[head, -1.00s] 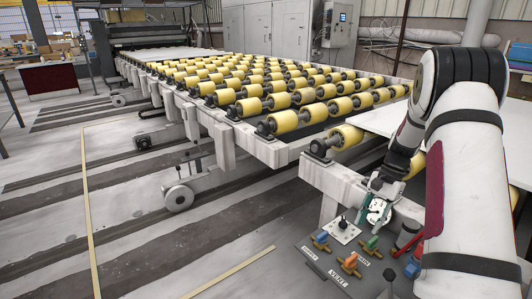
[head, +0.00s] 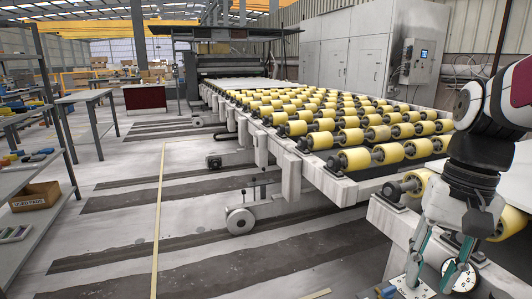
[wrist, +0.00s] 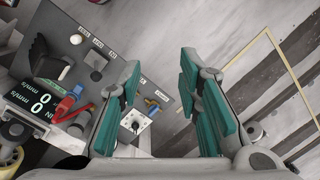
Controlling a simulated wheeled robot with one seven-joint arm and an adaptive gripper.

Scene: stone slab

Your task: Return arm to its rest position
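In the wrist view my gripper (wrist: 160,78) is open, with nothing between the two fingers. My white arm (head: 512,97) comes in from the right edge, bent at a black joint. The grey control panel (wrist: 122,70) lies below the gripper at the left of the wrist view, apart from the fingers, and carries a red lever (wrist: 66,103) and several small knobs.
The conveyor (head: 345,187) with yellow rollers runs from the right foreground to the back. Its frame is close beside my gripper. A shelf (head: 30,205) with a cardboard box (head: 35,197) stands at the left. The striped floor between is mostly clear.

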